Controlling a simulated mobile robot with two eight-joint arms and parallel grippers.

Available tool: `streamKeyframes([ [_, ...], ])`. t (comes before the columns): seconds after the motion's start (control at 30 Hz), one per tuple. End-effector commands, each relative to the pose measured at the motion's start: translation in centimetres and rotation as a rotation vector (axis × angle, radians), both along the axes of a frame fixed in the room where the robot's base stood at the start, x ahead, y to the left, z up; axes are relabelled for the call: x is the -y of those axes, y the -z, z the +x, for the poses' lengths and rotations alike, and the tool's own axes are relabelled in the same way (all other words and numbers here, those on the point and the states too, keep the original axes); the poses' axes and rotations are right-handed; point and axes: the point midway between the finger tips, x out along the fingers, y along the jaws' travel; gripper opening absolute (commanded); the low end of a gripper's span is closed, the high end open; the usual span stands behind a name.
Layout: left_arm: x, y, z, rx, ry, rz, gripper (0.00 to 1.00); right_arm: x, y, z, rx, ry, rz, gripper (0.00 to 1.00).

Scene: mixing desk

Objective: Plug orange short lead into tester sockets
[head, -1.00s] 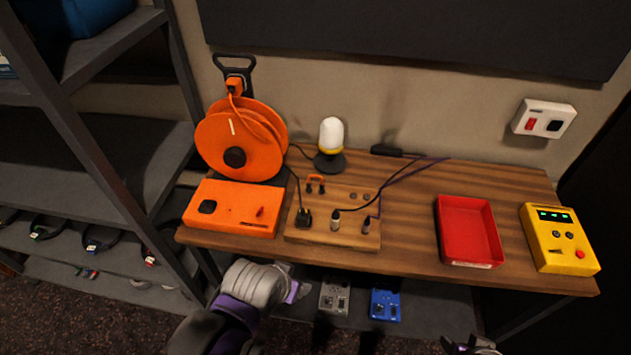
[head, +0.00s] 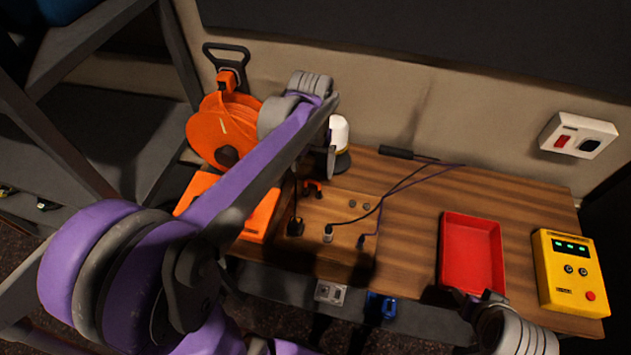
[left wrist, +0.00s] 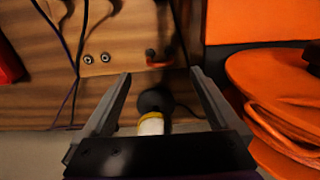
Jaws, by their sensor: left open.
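The orange short lead (head: 313,187) stands on the wooden board (head: 345,255), and in the left wrist view its orange loop (left wrist: 158,62) lies just beyond the fingertips. My left gripper (head: 331,165) is above the desk near the lamp and lead. Its jaws (left wrist: 160,75) are open and empty, apart from the lead. The yellow tester (head: 561,288) is at the right end of the desk, with two round sockets (head: 576,270) below a green display. My right gripper (head: 474,297) is at the red tray's front edge; its jaw opening is unclear.
A white-topped lamp (head: 340,135) stands close behind the left gripper. An orange cable reel (head: 205,125) is at the left. Black plugs and cables cross the board. The red tray (head: 472,245) looks empty. Clear wood lies between board and tray.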

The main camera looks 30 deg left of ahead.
Motion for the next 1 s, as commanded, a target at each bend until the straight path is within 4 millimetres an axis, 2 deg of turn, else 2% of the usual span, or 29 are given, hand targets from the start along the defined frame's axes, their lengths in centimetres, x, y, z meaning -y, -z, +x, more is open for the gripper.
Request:
streamKeyframes([
  [0.37,0.0,1.0,-0.1,0.0,0.001,0.001,0.95,0.0,0.7,-0.4,-0.007,0.0,0.0,0.5],
  [0.57,0.0,3.3,-0.2,-0.003,0.002,0.0,0.95,0.0,2.3,-1.2,-0.023,0.0,0.0,0.5],
  [0.8,0.0,7.0,-0.2,-0.002,0.002,0.0,0.95,0.0,5.1,-2.3,-0.044,0.0,0.0,0.5],
  [1.0,0.0,8.9,-0.1,-0.001,0.002,0.001,0.95,0.0,6.7,-2.9,-0.054,0.0,0.0,0.5],
])
